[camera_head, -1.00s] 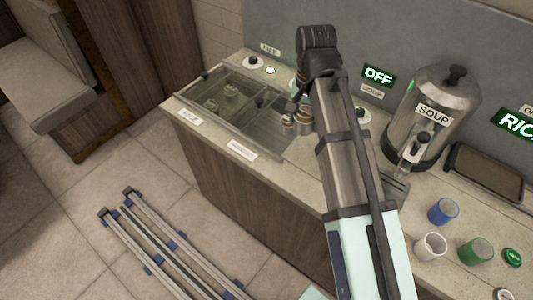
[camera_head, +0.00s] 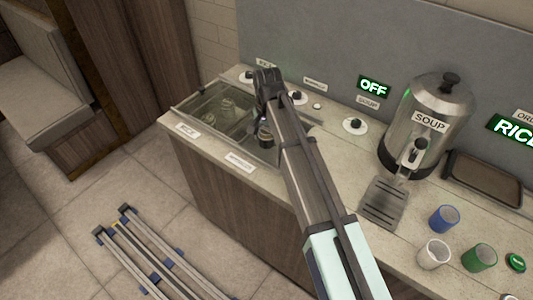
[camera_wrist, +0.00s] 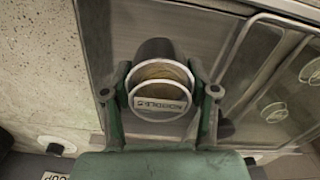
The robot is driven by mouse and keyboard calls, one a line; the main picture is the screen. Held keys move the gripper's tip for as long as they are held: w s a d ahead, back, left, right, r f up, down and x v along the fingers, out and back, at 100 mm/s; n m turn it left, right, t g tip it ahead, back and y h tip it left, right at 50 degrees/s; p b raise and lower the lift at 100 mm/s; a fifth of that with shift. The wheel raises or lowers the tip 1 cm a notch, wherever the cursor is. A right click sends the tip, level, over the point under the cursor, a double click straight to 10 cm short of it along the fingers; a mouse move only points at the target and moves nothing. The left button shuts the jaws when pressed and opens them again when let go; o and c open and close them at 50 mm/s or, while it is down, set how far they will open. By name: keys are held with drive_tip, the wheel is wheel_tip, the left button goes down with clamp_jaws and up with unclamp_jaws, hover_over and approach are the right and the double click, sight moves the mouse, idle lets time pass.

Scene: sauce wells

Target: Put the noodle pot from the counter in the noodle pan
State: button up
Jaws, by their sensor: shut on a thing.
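The noodle pot (camera_wrist: 160,104) is a round metal pot with a light-rimmed opening and a label reading NOODLES. In the wrist view my gripper (camera_wrist: 164,92) is shut on it, one finger on each side. A dark shape lies beyond its rim; I cannot tell if it is its body or a shadow. In the head view my gripper (camera_head: 265,134) is over the noodle pan (camera_head: 247,147), the sunken compartment behind the NOODLES label. My arm hides part of the pan. I cannot tell if the pot touches the pan's floor.
The neighbouring rice pan (camera_head: 210,105) has a clear cover with pots beneath. A soup urn (camera_head: 428,125), a drip grate (camera_head: 383,203), a tray (camera_head: 483,180), and blue (camera_head: 444,218), white (camera_head: 434,253) and green (camera_head: 480,257) cups stand to the right. Knobs line the back.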

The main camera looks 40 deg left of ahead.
wheel_tip(320, 180, down, 10)
drive_tip(key=shift+p, duration=0.8)
drive_tip(key=shift+f, duration=0.15)
drive_tip(key=o, duration=1.3)
drive_tip(key=shift+o, duration=0.2)
wheel_tip(320, 180, up, 12)
drive_tip(key=b, duration=0.2)
drive_tip(key=shift+r+b, duration=0.2)
drive_tip(key=shift+b, duration=0.15)
